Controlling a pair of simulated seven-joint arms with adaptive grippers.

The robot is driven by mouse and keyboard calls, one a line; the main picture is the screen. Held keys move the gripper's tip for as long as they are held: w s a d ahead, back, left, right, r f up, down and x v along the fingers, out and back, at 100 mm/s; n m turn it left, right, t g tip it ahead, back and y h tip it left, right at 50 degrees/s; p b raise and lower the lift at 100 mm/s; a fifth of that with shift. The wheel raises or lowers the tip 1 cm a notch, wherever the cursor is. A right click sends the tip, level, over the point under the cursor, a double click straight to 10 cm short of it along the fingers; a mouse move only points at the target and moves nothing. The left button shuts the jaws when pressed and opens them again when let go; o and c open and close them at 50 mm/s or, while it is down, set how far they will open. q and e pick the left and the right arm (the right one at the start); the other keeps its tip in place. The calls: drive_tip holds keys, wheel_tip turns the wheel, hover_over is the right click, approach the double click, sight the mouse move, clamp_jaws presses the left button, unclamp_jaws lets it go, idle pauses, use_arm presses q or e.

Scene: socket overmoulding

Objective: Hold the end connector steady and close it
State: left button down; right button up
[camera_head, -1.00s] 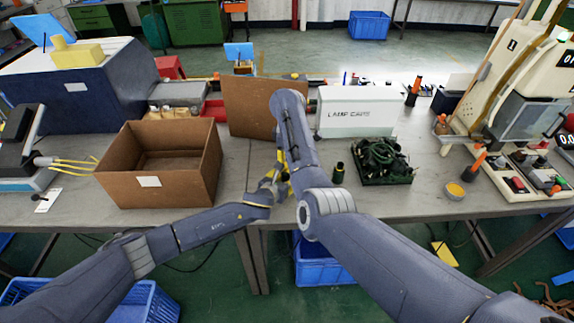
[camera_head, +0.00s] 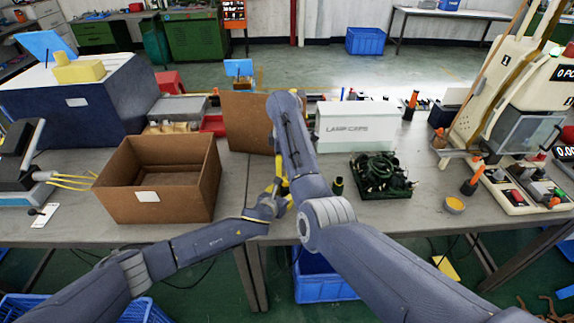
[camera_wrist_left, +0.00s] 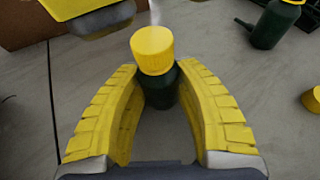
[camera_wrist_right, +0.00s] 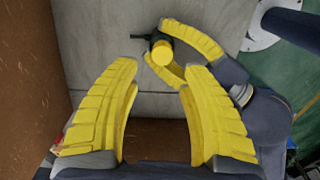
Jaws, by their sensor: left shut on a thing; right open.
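The end connector, a dark green body with a yellow cap on top (camera_wrist_left: 153,52), stands between the fingers of my left gripper (camera_wrist_left: 157,78), which is shut on its body. The cap looks seated on the body, but I cannot tell how tightly. The right wrist view shows the same yellow cap (camera_wrist_right: 162,52) from above, with the left fingers beside it. My right gripper (camera_wrist_right: 157,72) is open and empty, close to the connector and apart from it. One right finger shows at the top of the left wrist view (camera_wrist_left: 92,20). In the head view, my arms mostly hide the connector.
Another dark green connector (camera_head: 338,186) stands to the right. Beyond are a tray of dark green parts (camera_head: 383,192) and a white box marked LAMP CAPS (camera_head: 357,136). An open cardboard box (camera_head: 125,207) is at left, and a brown board (camera_head: 246,133) stands behind my arms.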

sight(286, 184)
drive_tip(key=shift+w+d+r+n, duration=0.1)
drive_tip(key=shift+d+r+n, duration=0.1)
drive_tip(key=shift+r+n, duration=0.25)
drive_tip(key=shift+w+d+r+n, duration=0.1)
drive_tip(key=shift+d+r+n, duration=0.1)
drive_tip(key=shift+n, duration=0.45)
drive_tip(key=shift+s+r+n, duration=0.15)
drive_tip(key=shift+r+n, duration=0.05)
drive_tip(key=shift+n, duration=0.6)
drive_tip(key=shift+s+r+n, duration=0.15)
drive_tip(key=shift+r+n, duration=0.05)
drive_tip(key=shift+n, duration=0.6)
drive_tip(key=shift+f, duration=4)
clamp_jaws()
